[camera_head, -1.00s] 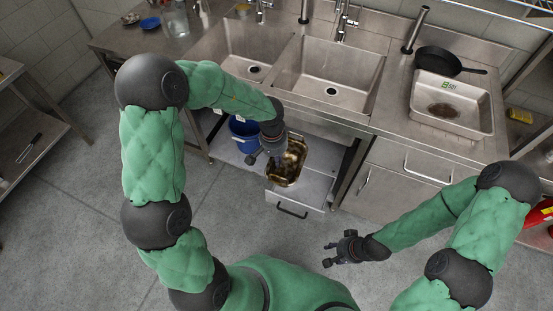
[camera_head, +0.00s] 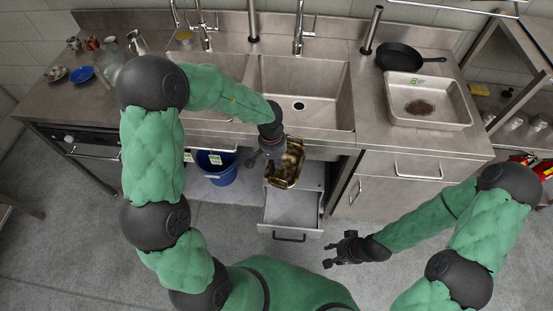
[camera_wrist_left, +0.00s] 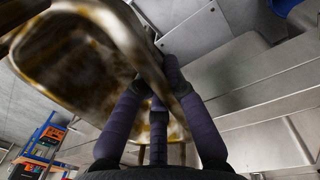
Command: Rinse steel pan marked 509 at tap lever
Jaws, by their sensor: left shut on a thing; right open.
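My left gripper (camera_head: 264,152) is shut on the wall of a steel pan (camera_head: 291,160) with brown and yellowish stains. The pan hangs tilted over the open drawer, below the sink's front edge. In the left wrist view the fingers (camera_wrist_left: 158,100) grip the stained pan's rim (camera_wrist_left: 150,50). I see no readable number on it. A tap with a lever (camera_head: 299,42) stands behind the right sink basin (camera_head: 322,85). My right gripper (camera_head: 342,250) is open and empty over the floor.
The open drawer (camera_head: 292,208) sticks out under the sink. A blue bucket (camera_head: 216,168) stands left of it. On the right counter are a steel pan (camera_head: 452,112) with a brown patch and unreadable green label, and a black frying pan (camera_head: 400,57). A blue dish (camera_head: 81,74) is at left.

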